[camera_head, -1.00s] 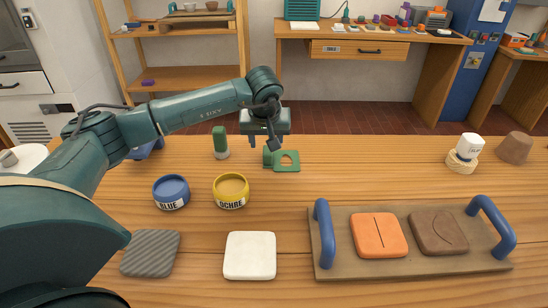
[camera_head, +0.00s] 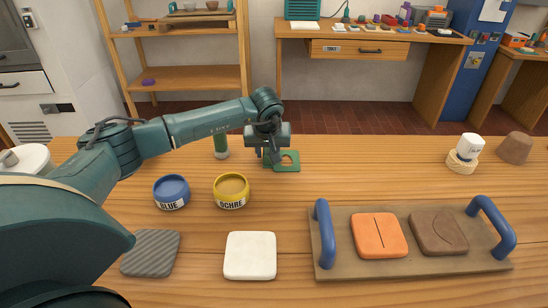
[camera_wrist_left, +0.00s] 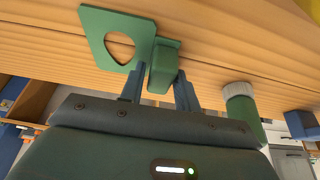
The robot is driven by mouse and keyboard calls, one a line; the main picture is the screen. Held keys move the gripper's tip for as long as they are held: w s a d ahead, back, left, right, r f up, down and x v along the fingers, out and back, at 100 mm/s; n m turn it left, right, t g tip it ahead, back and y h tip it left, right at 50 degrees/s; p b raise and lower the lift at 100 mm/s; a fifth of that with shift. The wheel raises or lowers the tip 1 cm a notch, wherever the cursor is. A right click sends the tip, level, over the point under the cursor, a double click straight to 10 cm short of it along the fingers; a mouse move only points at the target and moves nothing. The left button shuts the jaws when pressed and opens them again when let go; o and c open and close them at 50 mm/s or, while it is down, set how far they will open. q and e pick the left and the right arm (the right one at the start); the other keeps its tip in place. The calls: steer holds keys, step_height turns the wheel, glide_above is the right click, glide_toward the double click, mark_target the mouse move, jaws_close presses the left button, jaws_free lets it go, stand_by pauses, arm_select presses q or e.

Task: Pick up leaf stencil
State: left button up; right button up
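The leaf stencil is a green plate with a leaf-shaped hole and an upright block-like grip. Its plate (camera_head: 289,167) lies on the wooden table behind the ochre pot. In the left wrist view the stencil (camera_wrist_left: 94,28) shows at the top with its grip between my fingers. My left gripper (camera_head: 270,157) points down over the stencil's grip from above; it also shows in the left wrist view (camera_wrist_left: 161,84). Its fingers are apart, one on each side of the grip, and appear open. The head view partly hides the grip behind the gripper. My right gripper is out of view.
A green bottle (camera_head: 221,147) stands close left of the gripper. A blue pot (camera_head: 171,190) and an ochre pot (camera_head: 231,188) stand nearer. A white tile (camera_head: 250,256), grey tile (camera_head: 151,253) and blue-handled tray (camera_head: 345,262) are in front. Table right of the stencil is clear.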

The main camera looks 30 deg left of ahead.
arm_select(q)
steer(key=c, duration=0.6)
jaws_close()
